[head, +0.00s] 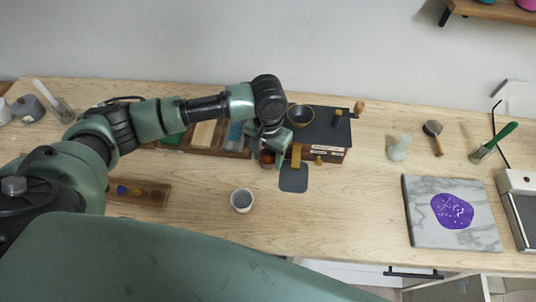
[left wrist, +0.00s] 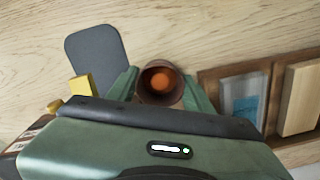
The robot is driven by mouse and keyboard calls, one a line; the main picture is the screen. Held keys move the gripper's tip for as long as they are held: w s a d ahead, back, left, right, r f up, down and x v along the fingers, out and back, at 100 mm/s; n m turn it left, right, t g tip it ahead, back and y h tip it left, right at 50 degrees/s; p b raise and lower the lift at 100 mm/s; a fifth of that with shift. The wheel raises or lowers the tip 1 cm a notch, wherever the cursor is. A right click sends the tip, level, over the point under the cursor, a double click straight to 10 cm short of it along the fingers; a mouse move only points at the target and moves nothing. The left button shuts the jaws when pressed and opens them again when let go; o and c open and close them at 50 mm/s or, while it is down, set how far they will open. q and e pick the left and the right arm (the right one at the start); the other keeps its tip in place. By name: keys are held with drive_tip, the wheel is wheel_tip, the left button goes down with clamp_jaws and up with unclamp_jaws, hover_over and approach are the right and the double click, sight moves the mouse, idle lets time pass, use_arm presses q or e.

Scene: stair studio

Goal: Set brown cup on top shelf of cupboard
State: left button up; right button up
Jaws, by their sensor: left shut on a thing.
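The brown cup (left wrist: 143,93) is between the fingers of my left gripper (left wrist: 160,88) in the left wrist view, with its open top toward the camera and something orange inside. In the head view my left gripper (head: 270,150) is over the middle of the worktop, shut on the brown cup (head: 267,159), which is mostly hidden by the fingers. White cabinet fronts with a dark handle (head: 412,273) show below the worktop's front edge; I cannot tell whether they are the cupboard. No cupboard top shelf is clearly visible. My right gripper is not in view.
Close to the gripper are a dark-topped box (head: 326,128) carrying a bowl, a grey pad (head: 293,180) and a compartment tray (head: 236,154). A small white cup (head: 242,201) stands in front. A marble slab (head: 425,235) lies right. A wall shelf (head: 490,11) is upper right.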

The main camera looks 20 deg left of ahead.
use_arm(q)
drive_tip(key=o, duration=1.1)
